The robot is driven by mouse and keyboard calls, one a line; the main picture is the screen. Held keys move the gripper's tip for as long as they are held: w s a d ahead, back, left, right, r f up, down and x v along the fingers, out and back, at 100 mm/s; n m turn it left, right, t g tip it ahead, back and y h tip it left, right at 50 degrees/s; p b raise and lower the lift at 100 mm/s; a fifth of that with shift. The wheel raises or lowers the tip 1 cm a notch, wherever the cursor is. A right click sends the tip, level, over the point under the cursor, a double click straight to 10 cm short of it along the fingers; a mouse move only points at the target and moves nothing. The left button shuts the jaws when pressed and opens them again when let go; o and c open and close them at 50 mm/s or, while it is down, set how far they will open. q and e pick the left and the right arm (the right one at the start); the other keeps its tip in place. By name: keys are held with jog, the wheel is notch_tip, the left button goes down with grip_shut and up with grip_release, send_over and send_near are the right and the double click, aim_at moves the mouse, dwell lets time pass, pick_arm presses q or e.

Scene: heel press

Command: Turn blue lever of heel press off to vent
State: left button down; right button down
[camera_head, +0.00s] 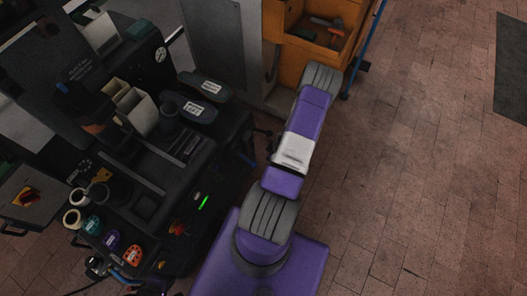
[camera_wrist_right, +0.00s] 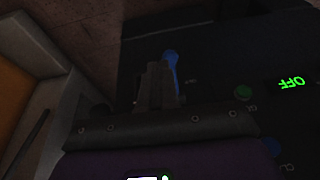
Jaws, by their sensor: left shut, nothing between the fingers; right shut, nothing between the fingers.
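The blue lever (camera_wrist_right: 171,62) shows in the right wrist view as a short blue bar with a rounded end, on the dark side of the heel press (camera_wrist_right: 215,55). My right gripper (camera_wrist_right: 158,82) is shut and empty. Its fingers are right beside the lever, on its left in that view, and cover part of it. I cannot tell whether they touch it. In the head view the heel press (camera_head: 150,205) is the dark machine at left. My right arm hides most of its own gripper there. I cannot make out my left gripper in either view.
An orange cabinet (camera_head: 282,62) with an open tray stands behind my arm. Brick floor (camera_head: 430,170) is clear at right.

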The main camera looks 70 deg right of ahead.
jog(key=shift+s+r+p, duration=0.35)
jog(key=shift+s+r, duration=0.55)
jog(key=shift+s, duration=0.25)
